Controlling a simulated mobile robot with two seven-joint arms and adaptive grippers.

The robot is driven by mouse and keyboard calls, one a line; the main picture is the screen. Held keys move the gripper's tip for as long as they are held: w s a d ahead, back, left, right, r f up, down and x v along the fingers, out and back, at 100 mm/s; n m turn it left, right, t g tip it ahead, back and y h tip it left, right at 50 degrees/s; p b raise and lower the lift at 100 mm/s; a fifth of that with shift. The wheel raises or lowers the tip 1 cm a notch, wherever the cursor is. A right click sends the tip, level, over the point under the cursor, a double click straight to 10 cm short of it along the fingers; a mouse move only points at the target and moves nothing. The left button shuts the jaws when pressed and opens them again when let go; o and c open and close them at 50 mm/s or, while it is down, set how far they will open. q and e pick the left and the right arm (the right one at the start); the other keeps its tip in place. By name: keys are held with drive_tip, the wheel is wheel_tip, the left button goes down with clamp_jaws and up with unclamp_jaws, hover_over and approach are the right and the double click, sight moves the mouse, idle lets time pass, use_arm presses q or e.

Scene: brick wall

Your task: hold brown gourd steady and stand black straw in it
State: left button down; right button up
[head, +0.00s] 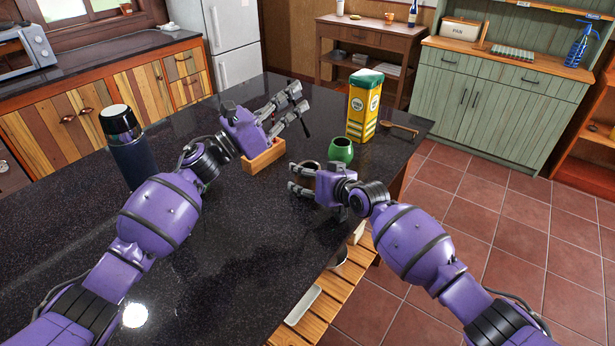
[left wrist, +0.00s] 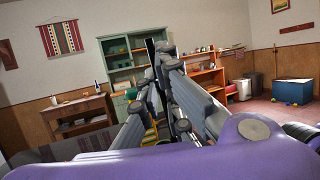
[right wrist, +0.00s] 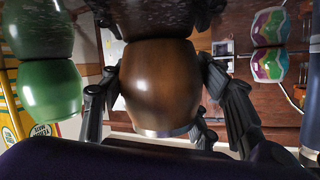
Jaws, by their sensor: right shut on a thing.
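The brown gourd (right wrist: 158,85) fills the middle of the right wrist view, between my right gripper's fingers. In the head view only its dark rim (head: 311,164) shows, the rest being hidden by the gripper. My right gripper (head: 296,178) is shut on the gourd at the dark counter. My left gripper (head: 300,99) is higher and farther back, over the counter beyond the gourd. A thin black straw (left wrist: 151,62) shows at its fingertips in the left wrist view and appears gripped. In the head view its dark end (head: 305,128) hangs below the fingers, apart from the gourd.
A green gourd (head: 341,150) stands right of the brown one. A small wooden box (head: 264,160) is below my left gripper. A dark flask (head: 127,150) stands left. A multicoloured gourd (right wrist: 268,65) shows in the right wrist view.

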sight(304, 128)
use_arm(q)
drive_tip(key=shift+f, duration=4.65)
drive_tip(key=c, duration=1.9)
unclamp_jaws()
drive_tip(key=shift+o, duration=0.2)
drive_tip(key=v, duration=0.8)
use_arm(e)
drive_tip(key=o, duration=1.4)
